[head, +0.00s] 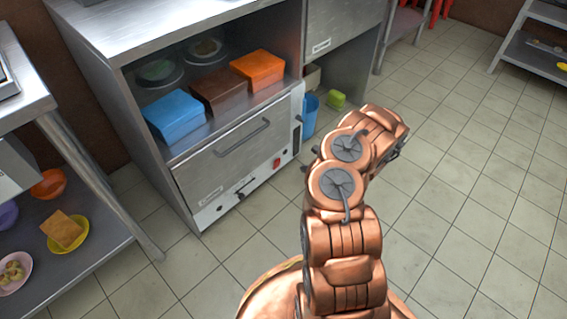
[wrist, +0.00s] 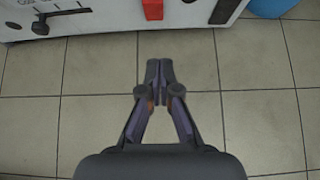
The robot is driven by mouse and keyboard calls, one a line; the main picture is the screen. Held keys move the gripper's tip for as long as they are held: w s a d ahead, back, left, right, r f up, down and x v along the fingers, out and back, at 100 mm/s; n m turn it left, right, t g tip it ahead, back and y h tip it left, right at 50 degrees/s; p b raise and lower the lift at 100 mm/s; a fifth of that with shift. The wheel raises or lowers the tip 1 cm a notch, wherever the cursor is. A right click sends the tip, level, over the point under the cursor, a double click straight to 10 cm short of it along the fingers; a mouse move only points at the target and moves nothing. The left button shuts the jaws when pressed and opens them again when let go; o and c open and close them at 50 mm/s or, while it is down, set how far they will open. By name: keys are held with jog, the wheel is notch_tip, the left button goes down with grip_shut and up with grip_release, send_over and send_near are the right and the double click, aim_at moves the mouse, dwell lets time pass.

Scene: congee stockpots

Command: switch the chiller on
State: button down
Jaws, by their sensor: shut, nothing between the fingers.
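The chiller (head: 232,155) is a steel cabinet unit with a drawer front and handle, and a pale control strip (head: 212,211) along its bottom. A red switch (head: 277,163) sits toward the right of that strip. The wrist view shows the red switch (wrist: 153,9) at the top edge, cut off, so its on or off position cannot be told. A slotted control with a dark lever (wrist: 41,26) is to its left. My gripper (wrist: 160,65) is shut and empty, over the floor and apart from the strip. In the head view my arm hides most of the gripper.
Blue (head: 174,115), brown (head: 218,92) and orange (head: 257,69) boxes stand on the shelf above the drawer. A blue bin (head: 310,114) stands right of the chiller. A steel table with bowls is at left. Tiled floor (head: 470,190) is clear at right.

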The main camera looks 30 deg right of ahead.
jog(key=b, duration=0.5)
send_near(279, 161)
jog(key=w+f, duration=0.3)
jog(key=f, duration=0.2)
jog(key=shift+w+a+r, duration=0.15)
jog(key=shift+w+a, duration=0.05)
jog(key=shift+w, duration=0.25)
jog(key=shift+w+a+r, duration=0.15)
jog(key=shift+w+r, duration=0.05)
jog(key=shift+w, duration=0.25)
jog(key=shift+a, duration=0.1)
